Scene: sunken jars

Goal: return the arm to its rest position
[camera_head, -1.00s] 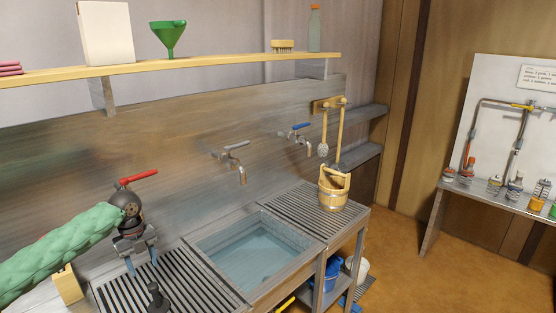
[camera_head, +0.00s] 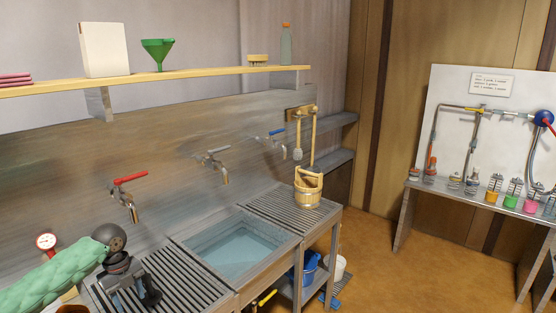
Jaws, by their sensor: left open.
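My left arm comes in from the left in a green quilted sleeve. My left gripper (camera_head: 128,298) is open and empty, low over the left slatted drainboard (camera_head: 180,272), left of the sink basin. A dark object shows right by the fingers, partly hidden, and I cannot tell whether they touch. The sink basin (camera_head: 240,247) holds clear bluish water; no jars show in it. My right gripper is not in view.
A red-handled tap (camera_head: 127,190) is on the wall behind the gripper, with a gauge (camera_head: 46,241) beside the arm. A wooden bucket (camera_head: 307,190) stands on the right drainboard. A shelf (camera_head: 200,75) runs above. The floor (camera_head: 400,275) at right is clear.

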